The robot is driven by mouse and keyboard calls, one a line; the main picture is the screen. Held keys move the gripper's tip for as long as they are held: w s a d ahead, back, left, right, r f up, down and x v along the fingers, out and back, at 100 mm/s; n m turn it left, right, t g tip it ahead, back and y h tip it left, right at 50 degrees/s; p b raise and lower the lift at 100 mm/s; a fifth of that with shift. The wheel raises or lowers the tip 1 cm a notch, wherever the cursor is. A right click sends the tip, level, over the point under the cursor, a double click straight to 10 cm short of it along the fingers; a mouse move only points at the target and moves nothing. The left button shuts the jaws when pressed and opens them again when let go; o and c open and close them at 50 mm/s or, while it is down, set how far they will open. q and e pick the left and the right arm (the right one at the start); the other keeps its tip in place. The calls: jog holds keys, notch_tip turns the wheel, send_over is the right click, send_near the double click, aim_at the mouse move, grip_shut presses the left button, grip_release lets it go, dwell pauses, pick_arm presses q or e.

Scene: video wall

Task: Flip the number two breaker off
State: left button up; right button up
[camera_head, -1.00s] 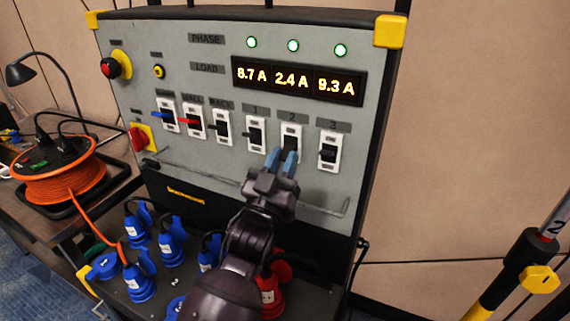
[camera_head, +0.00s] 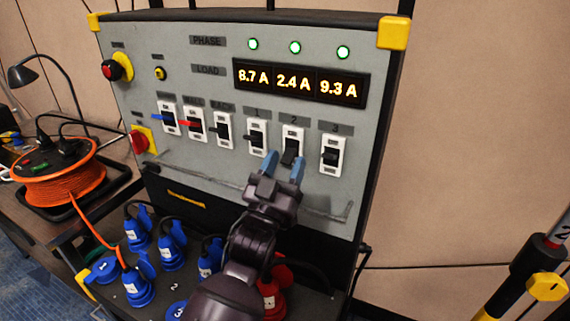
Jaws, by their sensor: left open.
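The number two breaker (camera_head: 292,146) is a white-framed switch with a black lever, under the label 2 on the grey panel (camera_head: 215,100). Its lever seems to point downward, lower than the levers of breaker 1 (camera_head: 257,137) and breaker 3 (camera_head: 332,154). My left gripper (camera_head: 283,167) is open with two blue fingertips, just below and in front of breaker two. The fingers stand apart on either side below the lever; I cannot tell whether they touch it. My right gripper is not in view.
The load display (camera_head: 298,82) reads 8.7 A, 2.4 A and 9.3 A, with three green lamps lit above it. A bent rail (camera_head: 327,216) runs below the breakers.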

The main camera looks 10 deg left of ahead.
pick_arm(q)
jog(key=v, duration=1)
jog(key=shift+s+f, duration=0.25)
jog(key=shift+s, duration=0.1)
